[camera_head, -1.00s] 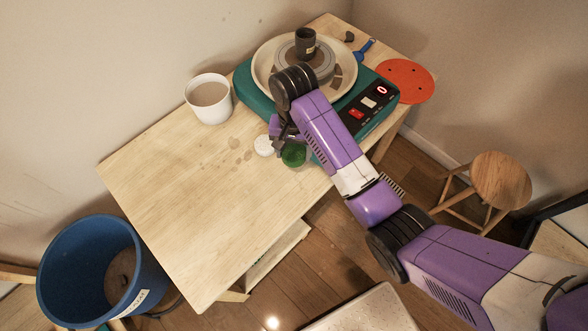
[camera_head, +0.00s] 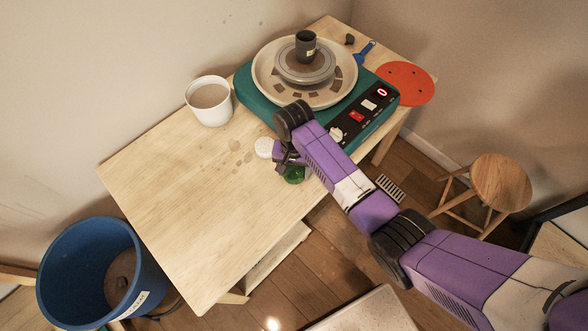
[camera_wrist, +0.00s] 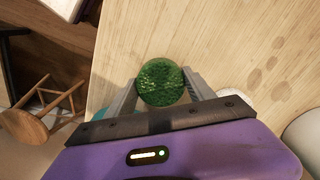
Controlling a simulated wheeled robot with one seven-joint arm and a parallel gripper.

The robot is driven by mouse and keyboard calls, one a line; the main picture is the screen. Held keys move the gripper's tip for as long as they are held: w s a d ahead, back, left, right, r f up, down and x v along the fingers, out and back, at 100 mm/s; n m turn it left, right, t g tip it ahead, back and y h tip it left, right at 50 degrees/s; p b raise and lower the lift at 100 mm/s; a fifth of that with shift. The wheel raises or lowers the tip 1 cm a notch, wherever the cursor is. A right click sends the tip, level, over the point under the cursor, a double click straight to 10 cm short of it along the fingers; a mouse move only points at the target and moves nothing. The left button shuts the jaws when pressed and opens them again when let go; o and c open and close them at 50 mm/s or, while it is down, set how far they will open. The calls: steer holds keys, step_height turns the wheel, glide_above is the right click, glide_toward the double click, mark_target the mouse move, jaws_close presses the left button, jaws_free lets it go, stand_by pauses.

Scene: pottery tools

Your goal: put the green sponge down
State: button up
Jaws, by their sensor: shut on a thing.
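The green sponge (camera_head: 294,175) is a small round piece, partly hidden by my gripper in the head view. In the wrist view the sponge (camera_wrist: 161,83) sits between my two fingers. My gripper (camera_head: 284,160) is shut on it, over the wooden table (camera_head: 190,190) near its front edge. The gripper also shows in the wrist view (camera_wrist: 160,95). I cannot tell whether the sponge touches the tabletop.
A white round piece (camera_head: 264,147) lies just left of my gripper. A white cup (camera_head: 209,101) stands near the wall. The green pottery wheel (camera_head: 362,121) is behind, with a dark cup (camera_head: 306,46) on it. The table's left half is clear.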

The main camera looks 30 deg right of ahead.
mark_target(294, 171)
steer(key=shift+f, duration=0.15)
steer(key=o, duration=0.9)
step_height(294, 171, up, 12)
steer(key=shift+r+b, duration=0.2)
steer(key=shift+b, duration=0.1)
